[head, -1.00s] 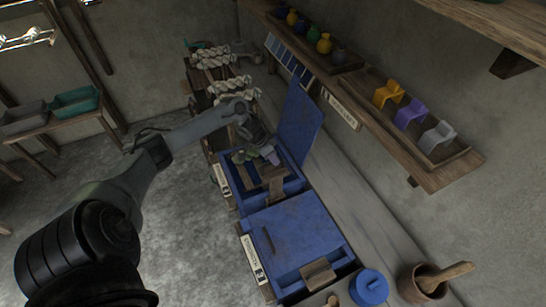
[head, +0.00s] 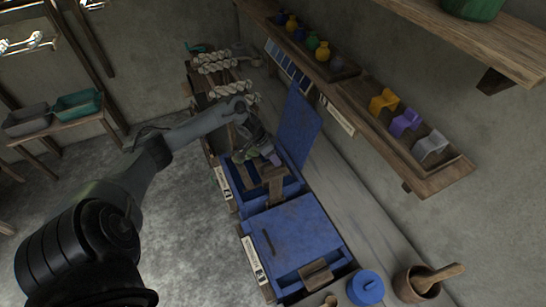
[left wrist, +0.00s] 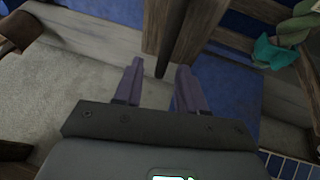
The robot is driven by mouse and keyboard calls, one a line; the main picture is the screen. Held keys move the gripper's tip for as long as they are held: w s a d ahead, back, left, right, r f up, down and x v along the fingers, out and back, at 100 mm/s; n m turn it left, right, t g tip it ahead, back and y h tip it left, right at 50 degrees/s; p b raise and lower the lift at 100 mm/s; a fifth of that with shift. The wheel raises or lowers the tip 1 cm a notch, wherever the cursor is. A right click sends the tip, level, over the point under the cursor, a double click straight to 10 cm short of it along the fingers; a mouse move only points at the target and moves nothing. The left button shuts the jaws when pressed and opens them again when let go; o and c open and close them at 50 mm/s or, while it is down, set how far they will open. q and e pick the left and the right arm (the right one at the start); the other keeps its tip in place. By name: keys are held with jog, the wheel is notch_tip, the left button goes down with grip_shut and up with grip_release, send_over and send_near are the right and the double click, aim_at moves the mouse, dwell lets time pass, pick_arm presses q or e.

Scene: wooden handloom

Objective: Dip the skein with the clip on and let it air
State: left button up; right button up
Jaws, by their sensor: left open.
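The open blue vat (head: 291,187) stands mid-picture in the head view, its blue lid (head: 299,125) raised. A green skein (head: 243,155) shows at the vat's far left, beside my left gripper (head: 268,154). In the left wrist view, the green skein (left wrist: 302,27) is at the top right, with a teal piece (left wrist: 274,53) on or against it that may be the clip. My left gripper (left wrist: 158,82) is open, its purple fingers apart with nothing held between them. A dark wooden bar (left wrist: 172,35) shows beyond the fingers. My right gripper is out of view.
A closed blue vat (head: 295,235) stands nearer. Pale skeins (head: 225,88) hang over the far vats. The wall shelf (head: 430,177) carries yellow (head: 383,100), purple (head: 404,123) and grey (head: 431,147) holders. A blue jar (head: 366,288) and a mortar (head: 413,285) stand near the front.

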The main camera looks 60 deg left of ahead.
pick_arm(q)
jog(key=shift+a, duration=0.1)
jog(key=v, duration=1)
jog(key=shift+s+r, duration=0.15)
jog(key=shift+r, duration=0.2)
